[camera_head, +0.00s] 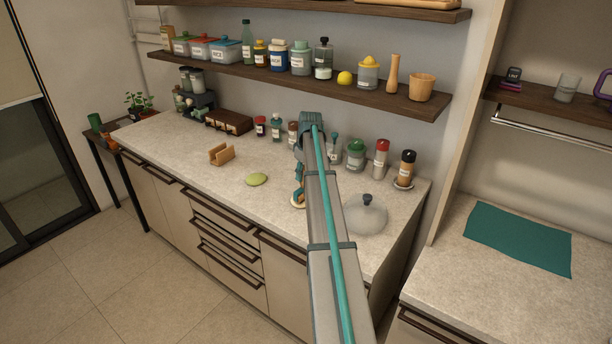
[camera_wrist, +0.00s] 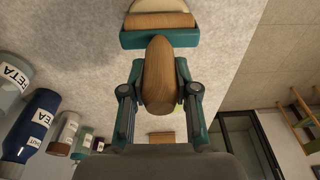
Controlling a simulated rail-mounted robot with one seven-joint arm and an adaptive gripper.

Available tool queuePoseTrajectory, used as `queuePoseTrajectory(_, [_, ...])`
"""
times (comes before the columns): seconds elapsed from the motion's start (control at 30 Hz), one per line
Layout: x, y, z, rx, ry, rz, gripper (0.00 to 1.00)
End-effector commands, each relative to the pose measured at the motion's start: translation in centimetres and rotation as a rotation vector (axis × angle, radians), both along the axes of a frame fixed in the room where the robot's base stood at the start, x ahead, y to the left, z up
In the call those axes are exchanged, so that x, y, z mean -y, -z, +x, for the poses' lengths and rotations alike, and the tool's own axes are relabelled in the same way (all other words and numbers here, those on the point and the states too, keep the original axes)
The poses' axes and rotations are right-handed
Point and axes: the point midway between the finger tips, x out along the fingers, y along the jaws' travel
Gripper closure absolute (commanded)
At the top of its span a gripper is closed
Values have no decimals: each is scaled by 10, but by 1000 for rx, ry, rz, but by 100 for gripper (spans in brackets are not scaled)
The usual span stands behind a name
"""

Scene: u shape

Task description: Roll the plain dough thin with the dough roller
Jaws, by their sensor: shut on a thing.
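My gripper (camera_wrist: 160,90) is shut on the wooden handle (camera_wrist: 158,75) of the dough roller in the wrist view. The roller's teal frame (camera_wrist: 160,40) and wooden cylinder (camera_wrist: 160,21) lie beyond the fingers. A pale cream round, seemingly the plain dough (camera_wrist: 158,5), shows past the cylinder and is cut off by the frame's top edge. The cylinder overlaps its near edge; I cannot tell if they touch. In the head view my gripper (camera_head: 299,178) is low over the counter, and my arm hides part of it. A green dough-like round (camera_head: 256,179) lies to its left.
The counter (camera_head: 180,145) is clear around the green round. A wooden holder (camera_head: 221,155) stands behind it to the left. A glass lid (camera_head: 366,214) lies right of my arm. Several jars, including a red-topped one (camera_head: 381,158), line the wall under a low shelf (camera_head: 300,80).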

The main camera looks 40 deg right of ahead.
Motion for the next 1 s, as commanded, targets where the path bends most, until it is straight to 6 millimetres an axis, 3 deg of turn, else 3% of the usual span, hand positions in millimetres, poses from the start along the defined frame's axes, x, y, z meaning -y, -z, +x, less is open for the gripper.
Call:
queuePoseTrajectory(0.67, [-8,2,36,-1,0,0,99])
queuePoseTrajectory(1.0, [-6,2,22,-2,3,1,99])
